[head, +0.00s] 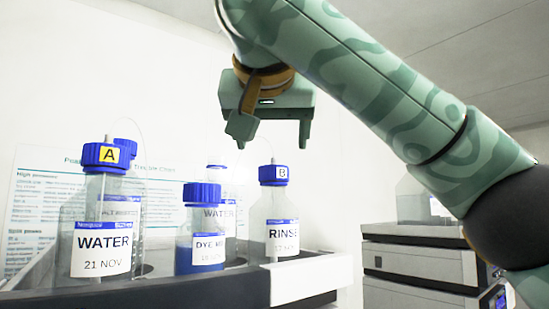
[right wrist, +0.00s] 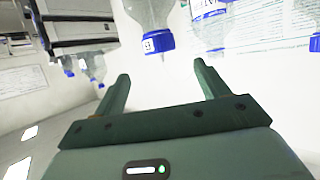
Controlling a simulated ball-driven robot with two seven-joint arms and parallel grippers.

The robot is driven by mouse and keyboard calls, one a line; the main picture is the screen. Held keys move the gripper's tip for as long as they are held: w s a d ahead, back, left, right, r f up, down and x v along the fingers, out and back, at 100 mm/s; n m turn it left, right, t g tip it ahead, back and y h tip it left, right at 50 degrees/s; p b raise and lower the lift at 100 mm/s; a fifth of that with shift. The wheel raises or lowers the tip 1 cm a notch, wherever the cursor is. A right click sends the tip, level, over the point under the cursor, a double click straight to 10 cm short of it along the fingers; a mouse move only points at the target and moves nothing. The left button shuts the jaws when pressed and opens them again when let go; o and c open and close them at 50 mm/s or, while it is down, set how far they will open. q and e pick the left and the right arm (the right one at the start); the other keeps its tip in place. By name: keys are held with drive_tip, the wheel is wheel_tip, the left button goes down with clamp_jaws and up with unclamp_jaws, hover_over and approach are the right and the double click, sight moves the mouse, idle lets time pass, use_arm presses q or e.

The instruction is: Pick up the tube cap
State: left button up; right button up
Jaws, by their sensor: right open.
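Two blue caps carry thin tubes. One, labelled A on yellow (head: 93,155), is on the WATER bottle (head: 72,235) at the left. The other, labelled B on white (head: 267,174), is on the RINSE bottle (head: 262,212). Which of them is the tube cap I cannot tell. My right gripper (head: 272,135) is open and empty, above the B cap and apart from it. In the right wrist view, which is upside down, a bottle's blue cap (right wrist: 162,41) with a white label lies beyond the open fingers (right wrist: 161,72). My left gripper is not in view.
A DYE bottle (head: 201,194) with a plain blue cap stands between them, with another bottle (head: 226,212) behind. All stand in a dark-edged tray (head: 180,294). A poster hangs on the wall behind. Stacked instrument units (head: 415,262) stand at the right.

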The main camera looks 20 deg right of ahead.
sight(274, 168)
drive_tip(key=p+x, duration=0.2)
drive_tip(key=x, duration=0.2)
drive_tip(key=shift+w, duration=0.45)
drive_tip(key=p+x, duration=0.4)
drive_tip(key=shift+d+f, duration=0.1)
drive_tip(key=shift+d, duration=0.05)
drive_tip(key=shift+w+d+f, duration=0.1)
drive_tip(key=shift+w+f, duration=0.15)
drive_tip(key=shift+f, duration=0.05)
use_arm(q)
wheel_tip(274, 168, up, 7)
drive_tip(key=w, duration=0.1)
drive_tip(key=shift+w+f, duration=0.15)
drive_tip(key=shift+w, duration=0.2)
use_arm(e)
drive_tip(key=shift+s, duration=0.1)
drive_tip(key=shift+s+r, duration=0.1)
drive_tip(key=c, duration=0.5)
drive_tip(key=shift+s+a, duration=0.1)
drive_tip(key=shift+a, duration=0.1)
drive_tip(key=c, duration=0.4)
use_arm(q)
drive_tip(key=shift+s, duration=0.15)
use_arm(e)
drive_tip(key=shift+d, duration=0.1)
drive_tip(key=shift+c, duration=0.2)
